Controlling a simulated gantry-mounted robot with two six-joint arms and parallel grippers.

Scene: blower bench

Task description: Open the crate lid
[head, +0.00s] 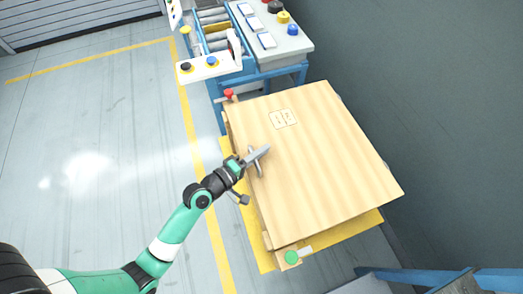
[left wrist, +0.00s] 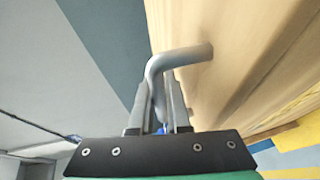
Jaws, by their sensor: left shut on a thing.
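The wooden crate lid (head: 315,160) is a broad pale panel lying over the crate, with a small printed label (head: 284,119) near its far edge. It looks closed or nearly so. A grey bar handle (head: 255,164) sits at its left edge and also shows in the left wrist view (left wrist: 182,55). My left gripper (head: 251,163) is at that edge; in the left wrist view its fingers (left wrist: 160,105) are shut around the handle. The crate's wooden side (head: 262,225) shows below the lid's left edge. My right gripper is not in view.
A yellow mat (head: 345,232) lies under the crate. A blue-framed bench with buttons (head: 262,45) stands behind. A dark wall (head: 440,100) is at right; open floor (head: 90,130) at left.

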